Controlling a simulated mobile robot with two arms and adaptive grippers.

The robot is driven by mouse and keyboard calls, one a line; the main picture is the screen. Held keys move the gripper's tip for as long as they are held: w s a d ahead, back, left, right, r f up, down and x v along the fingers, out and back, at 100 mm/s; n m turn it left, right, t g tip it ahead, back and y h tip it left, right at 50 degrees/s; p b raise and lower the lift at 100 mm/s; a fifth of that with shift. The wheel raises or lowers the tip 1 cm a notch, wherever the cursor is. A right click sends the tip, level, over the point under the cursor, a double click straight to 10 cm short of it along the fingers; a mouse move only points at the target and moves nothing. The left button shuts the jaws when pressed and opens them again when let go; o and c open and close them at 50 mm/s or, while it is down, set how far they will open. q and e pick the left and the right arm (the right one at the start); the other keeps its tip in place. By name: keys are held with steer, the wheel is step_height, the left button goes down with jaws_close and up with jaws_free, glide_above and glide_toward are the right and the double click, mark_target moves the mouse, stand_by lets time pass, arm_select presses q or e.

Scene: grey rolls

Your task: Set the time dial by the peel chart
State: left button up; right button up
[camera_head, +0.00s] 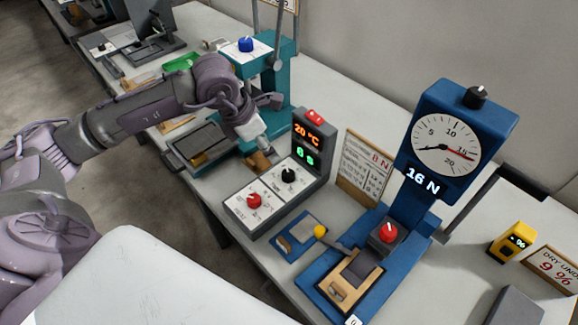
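A grey control box carries a red knob (254,200) and a black knob (288,175) on white dial plates; the dial labels are too small to read surely. Its upright display panel (312,140) reads 20 °C in orange and 0 s in green. The chart board (366,168), headed "8 N" in red, stands right of the box; its small rows are unreadable. My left gripper (262,146) points down behind the box, left of the display panel, above a tan piece (258,163). Its fingers are too small and overlapped to judge. My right gripper is out of view.
A blue force gauge (447,140) reads 16 N, with a red knob (388,232) on its base. A teal press (270,85) stands behind my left arm. A yellow meter (511,242) sits at the right. White bench shows between the stations.

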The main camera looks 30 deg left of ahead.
mark_target(288, 173)
arm_select(q)
steer(key=p+x, duration=0.1)
steer(key=x, duration=0.5)
steer(key=p+x, duration=0.1)
steer(key=x, duration=0.5)
steer(key=shift+d, duration=0.2)
steer(key=shift+w+d+f, duration=0.1)
steer(key=shift+w+f, duration=0.05)
steer(key=shift+f, duration=0.35)
